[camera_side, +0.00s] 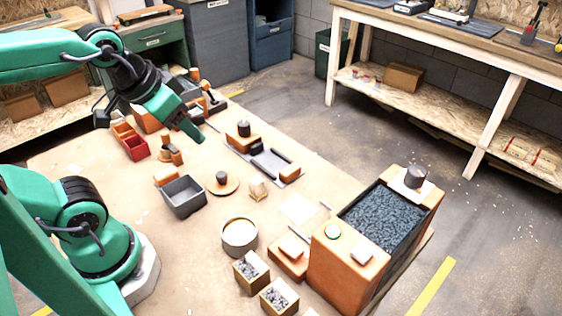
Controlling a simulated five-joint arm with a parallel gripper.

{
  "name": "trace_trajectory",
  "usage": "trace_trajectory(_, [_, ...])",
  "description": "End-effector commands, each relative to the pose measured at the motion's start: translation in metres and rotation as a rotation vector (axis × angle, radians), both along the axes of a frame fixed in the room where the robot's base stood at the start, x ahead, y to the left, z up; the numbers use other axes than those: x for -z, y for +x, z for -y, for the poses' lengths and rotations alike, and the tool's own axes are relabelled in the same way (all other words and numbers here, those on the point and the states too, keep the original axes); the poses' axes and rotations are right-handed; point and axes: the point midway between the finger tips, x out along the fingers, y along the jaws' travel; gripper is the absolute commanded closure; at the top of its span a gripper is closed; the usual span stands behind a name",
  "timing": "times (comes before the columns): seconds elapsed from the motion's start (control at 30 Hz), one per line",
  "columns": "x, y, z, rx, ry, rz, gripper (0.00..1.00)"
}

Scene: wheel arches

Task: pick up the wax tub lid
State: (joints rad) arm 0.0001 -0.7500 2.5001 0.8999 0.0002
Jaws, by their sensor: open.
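The wax tub lid (223,187) looks like a round, flat orange-brown disc with a dark knob on top. It lies on the light work table, right of the grey open bin. A round tub (239,237) with a pale top surface stands in front of it, apart from the lid. My gripper (196,136) hangs above the table, behind and left of the lid, apart from it. It is open and points down to the right. Its fingers are small here and nothing shows between them.
A grey bin (183,197) stands close left of the lid, and a small pale pouch-like thing (257,188) close right. A dark tray (268,162) lies behind. A large orange box of dark granules (345,275) fills the front right. Small gravel boxes (251,271) stand in front.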

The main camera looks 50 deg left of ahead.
Motion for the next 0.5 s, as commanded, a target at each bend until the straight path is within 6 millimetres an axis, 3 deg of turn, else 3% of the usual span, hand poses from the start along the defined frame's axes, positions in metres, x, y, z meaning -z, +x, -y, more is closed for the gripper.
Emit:
trace_trajectory(0.27, [0.001,0.002,-0.001,-0.002,0.0,-0.006,0.48])
trace_trajectory(0.5, [0.01,0.014,-0.006,-0.021,0.0,-0.056,0.48])
